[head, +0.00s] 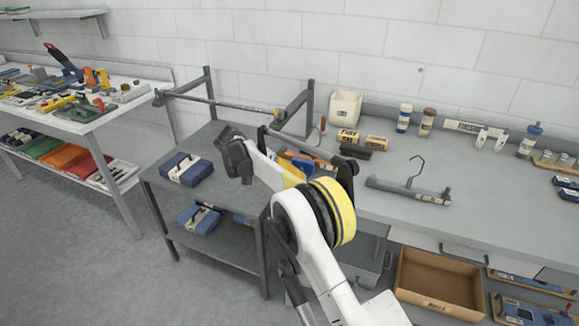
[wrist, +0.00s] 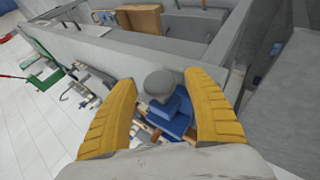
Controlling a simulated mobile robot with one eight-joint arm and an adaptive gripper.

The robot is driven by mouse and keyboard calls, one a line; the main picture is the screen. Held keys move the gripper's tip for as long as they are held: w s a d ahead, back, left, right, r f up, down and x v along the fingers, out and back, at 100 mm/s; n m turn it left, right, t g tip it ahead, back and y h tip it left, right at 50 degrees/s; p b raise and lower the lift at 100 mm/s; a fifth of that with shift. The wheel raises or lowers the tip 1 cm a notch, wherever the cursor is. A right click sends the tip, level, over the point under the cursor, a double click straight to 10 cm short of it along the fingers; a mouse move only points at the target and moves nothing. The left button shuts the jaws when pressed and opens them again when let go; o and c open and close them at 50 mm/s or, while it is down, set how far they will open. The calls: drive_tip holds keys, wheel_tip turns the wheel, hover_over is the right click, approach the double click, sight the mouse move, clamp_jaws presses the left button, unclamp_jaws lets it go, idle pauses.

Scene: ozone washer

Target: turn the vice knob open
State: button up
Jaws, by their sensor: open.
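In the wrist view, a grey rounded knob (wrist: 163,84) sits on a blue body (wrist: 174,116) that looks like the vice. My gripper (wrist: 160,78) is open, with one yellow finger on the left of the knob and one on the right. Gaps show between the fingers and the knob; I cannot tell its exact depth. The lower part of the blue body is hidden by my gripper. In the head view, a blue part (head: 304,168) shows at the bench's left end, partly hidden behind my arm. The gripper's fingers cannot be made out clearly there.
A grey workbench (head: 480,190) holds a white bin (head: 345,109), bottles and a hanger-like tool (head: 408,190). A lower grey table (head: 215,150) with a blue box (head: 187,169) stands left. A cardboard box (head: 438,283) is below the bench. The floor at left is clear.

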drive_tip(key=y, duration=0.2)
drive_tip(key=m+t+y, duration=0.1)
drive_tip(key=y, duration=0.1)
drive_tip(key=shift+s+d, duration=0.1)
drive_tip(key=shift+d, duration=0.15)
drive_tip(key=t+y+b, duration=0.1)
drive_tip(key=y, duration=0.2)
drive_tip(key=shift+d+m+y+b, duration=0.15)
drive_tip(key=shift+m+y+b, duration=0.15)
drive_tip(key=shift+m+b, duration=0.1)
drive_tip(key=p+v, duration=0.3)
drive_tip(key=v, duration=0.8)
drive_tip(key=shift+p, duration=0.4)
